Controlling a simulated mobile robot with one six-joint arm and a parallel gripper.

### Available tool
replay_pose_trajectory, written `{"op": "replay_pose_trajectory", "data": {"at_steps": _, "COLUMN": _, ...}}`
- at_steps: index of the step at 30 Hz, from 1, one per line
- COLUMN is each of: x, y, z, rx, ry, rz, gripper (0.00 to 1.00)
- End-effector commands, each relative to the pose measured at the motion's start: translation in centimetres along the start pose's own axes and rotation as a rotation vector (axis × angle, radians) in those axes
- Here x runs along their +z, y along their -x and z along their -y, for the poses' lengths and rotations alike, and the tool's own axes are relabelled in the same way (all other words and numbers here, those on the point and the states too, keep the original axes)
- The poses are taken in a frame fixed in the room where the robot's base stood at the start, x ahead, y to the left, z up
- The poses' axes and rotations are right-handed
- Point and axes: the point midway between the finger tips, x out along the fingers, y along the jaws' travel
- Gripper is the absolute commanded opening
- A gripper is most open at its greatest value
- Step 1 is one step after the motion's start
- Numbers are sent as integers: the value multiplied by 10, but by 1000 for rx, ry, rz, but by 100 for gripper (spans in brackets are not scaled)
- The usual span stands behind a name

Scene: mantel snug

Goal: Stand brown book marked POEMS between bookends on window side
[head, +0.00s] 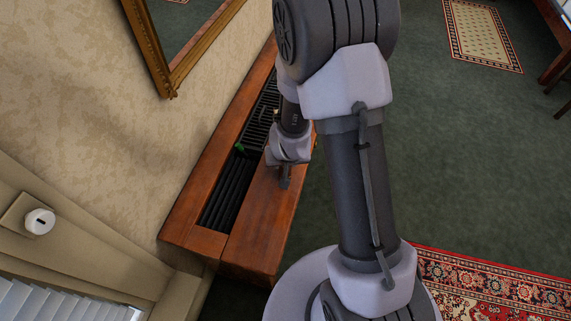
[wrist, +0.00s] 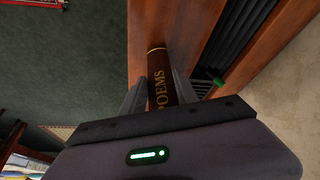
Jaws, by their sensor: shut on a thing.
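The brown book marked POEMS (wrist: 158,75) shows in the wrist view, its spine with gold letters and a gold band. It sits between the two fingers of my gripper (wrist: 160,92), which is shut on it. The book is over or against the wooden top (wrist: 145,22); I cannot tell whether it touches it. In the head view my gripper (head: 285,178) is over the wooden top, beside its dark slot, and the book cannot be made out there. I cannot make out bookends in either view.
The wooden cabinet top (head: 262,215) has a long dark slatted opening (head: 232,190) with a small green thing (head: 240,147) at it. A gilt-framed mirror (head: 160,62) hangs on the wall. A window with white blinds (head: 50,300) is at lower left. Green carpet (head: 460,165) lies open at right.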

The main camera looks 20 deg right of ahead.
Motion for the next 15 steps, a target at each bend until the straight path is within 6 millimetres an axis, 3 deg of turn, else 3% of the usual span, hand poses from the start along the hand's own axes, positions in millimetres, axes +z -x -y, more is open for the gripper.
{"op": "replay_pose_trajectory", "data": {"at_steps": 5, "x": 0, "y": -1, "z": 0, "rx": 0, "ry": 0, "rz": -2, "gripper": 0}}
{"op": "replay_pose_trajectory", "data": {"at_steps": 6, "x": 1, "y": -2, "z": 0, "rx": 0, "ry": 0, "rz": -1, "gripper": 38}}
{"op": "replay_pose_trajectory", "data": {"at_steps": 9, "x": 0, "y": -1, "z": 0, "rx": 0, "ry": 0, "rz": -1, "gripper": 58}}
{"op": "replay_pose_trajectory", "data": {"at_steps": 15, "x": 0, "y": 0, "z": 0, "rx": 0, "ry": 0, "rz": -1, "gripper": 58}}
